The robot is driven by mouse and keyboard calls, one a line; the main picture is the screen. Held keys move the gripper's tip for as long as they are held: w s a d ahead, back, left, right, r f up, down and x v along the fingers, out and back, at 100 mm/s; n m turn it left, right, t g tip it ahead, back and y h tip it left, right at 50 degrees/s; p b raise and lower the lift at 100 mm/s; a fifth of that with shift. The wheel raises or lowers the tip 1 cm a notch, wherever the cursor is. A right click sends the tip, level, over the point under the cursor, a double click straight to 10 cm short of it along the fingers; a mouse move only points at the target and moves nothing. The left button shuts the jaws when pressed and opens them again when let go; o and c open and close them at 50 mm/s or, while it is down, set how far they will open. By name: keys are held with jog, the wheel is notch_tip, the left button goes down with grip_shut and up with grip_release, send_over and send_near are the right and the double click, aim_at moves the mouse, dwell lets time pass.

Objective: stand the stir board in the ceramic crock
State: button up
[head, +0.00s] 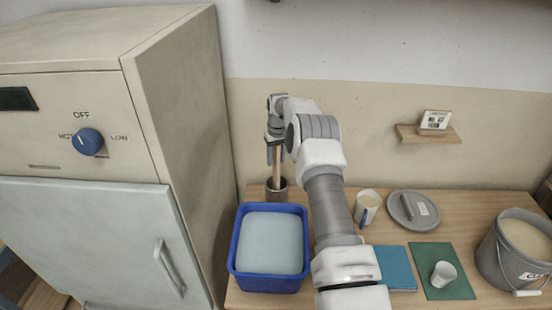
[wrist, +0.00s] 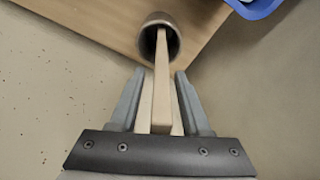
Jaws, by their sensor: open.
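The stir board is a pale wooden stick (wrist: 162,85) that stands with its lower end inside the ceramic crock (wrist: 172,30). The crock is a dark grey-brown round pot and also shows in the head view (head: 277,190), at the back left of the table behind the blue tub. My gripper (wrist: 158,85) is open, with one finger on each side of the board's upper part and visible gaps between. In the head view my gripper (head: 274,150) is above the crock, around the top of the board. The board's foot is hidden inside the crock.
A blue tub (head: 234,240) of pale liquid stands in front of the crock. A mug (head: 367,207), a grey lid (head: 402,212), a blue book (head: 396,268), a green mat (head: 432,285) with a small cup (head: 444,273), and a grey bucket (head: 507,270) stand to the right.

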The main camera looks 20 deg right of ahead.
jog(key=r, duration=0.4)
jog(key=s+r, duration=0.1)
jog(key=r, duration=0.7)
jog(key=shift+s+r, duration=0.2)
jog(key=shift+s, duration=0.05)
jog(key=s+a+r+t, duration=0.1)
jog(key=s+a+r, duration=0.4)
jog(key=s+r, duration=0.45)
jog(key=s+a+r+t, duration=0.1)
jog(key=s+a+r, duration=0.4)
jog(key=s+r, duration=0.45)
jog(key=s+a+f+t, duration=0.1)
jog(key=s+a, duration=0.1)
jog(key=s, duration=1.1)
jog(key=s+a+f+t, duration=0.1)
jog(key=s+a, duration=0.1)
jog(key=s, duration=1)
jog(key=shift+s+a+f, duration=0.15)
jog(key=shift+s+f, duration=0.15)
jog(key=shift+s, duration=0.05)
